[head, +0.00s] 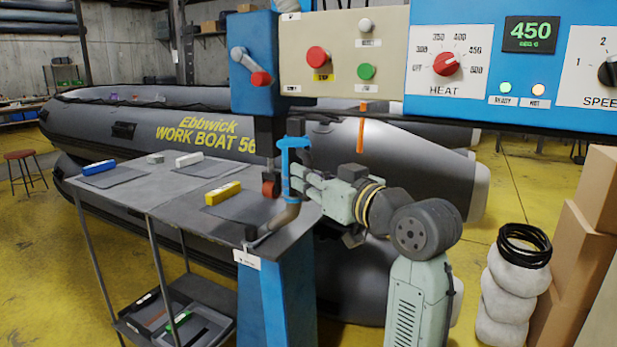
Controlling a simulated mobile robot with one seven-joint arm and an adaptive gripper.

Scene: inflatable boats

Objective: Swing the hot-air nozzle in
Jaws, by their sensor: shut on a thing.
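The hot-air nozzle is a bent brownish metal tube (277,222) in the head view, with a dark tip low at the left, near the table's right end. A blue upright handle with a crossbar on top (293,143) rises above the tube. My gripper (293,182) reaches in from the right and is shut on the lower part of this blue handle. The fingertips are small here and partly hidden. A dark and reddish roller (270,187) sits just left of the handle, under the blue machine head (254,80). The gap between tube tip and roller is hard to judge.
The control panel (440,88) reads 450, with a green and an orange lamp lit. A grey table (130,187) at left bears blue, white and yellow blocks on dark pieces. The grey boat (150,125) lies behind. Cartons (600,190) and stacked white rolls (510,290) stand at right.

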